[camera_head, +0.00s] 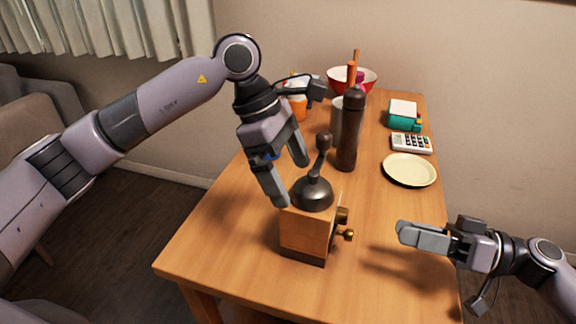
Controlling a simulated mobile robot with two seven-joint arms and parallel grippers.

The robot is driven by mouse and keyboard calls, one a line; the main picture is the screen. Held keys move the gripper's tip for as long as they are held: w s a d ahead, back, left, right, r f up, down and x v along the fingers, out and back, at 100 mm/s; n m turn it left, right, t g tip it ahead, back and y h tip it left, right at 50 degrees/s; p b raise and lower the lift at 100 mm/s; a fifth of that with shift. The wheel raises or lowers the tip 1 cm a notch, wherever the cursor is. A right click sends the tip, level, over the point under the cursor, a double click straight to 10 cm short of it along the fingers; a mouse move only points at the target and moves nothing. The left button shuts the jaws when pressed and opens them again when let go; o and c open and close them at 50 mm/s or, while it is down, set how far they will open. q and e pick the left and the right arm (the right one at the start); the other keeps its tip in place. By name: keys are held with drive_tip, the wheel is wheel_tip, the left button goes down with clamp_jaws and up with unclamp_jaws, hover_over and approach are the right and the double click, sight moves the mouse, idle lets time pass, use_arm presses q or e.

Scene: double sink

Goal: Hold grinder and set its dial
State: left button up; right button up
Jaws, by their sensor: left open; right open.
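The grinder (309,234) stands upright near the front of the wooden table. It has a wooden box body, a dark domed top (312,193) and a crank handle with a dark knob (323,141). A brass dial (347,235) sticks out on its right side. My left gripper (292,180) is open, pointing down at the upper left of the grinder, its fingers close to the dome and crank. I cannot tell whether they touch it. My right gripper (402,232) is open and empty, right of the grinder and apart from it, its fingers pointing left toward the dial.
A cream plate (409,170), a calculator (411,142) and a teal box (404,117) line the right side. A red-and-white bowl (340,78) is at the back. The table's front left is clear.

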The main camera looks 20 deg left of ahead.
sight(303, 205)
use_arm(q)
drive_tip(key=x, duration=0.7)
drive_tip(key=shift+f, duration=0.2)
drive_tip(key=c, duration=0.7)
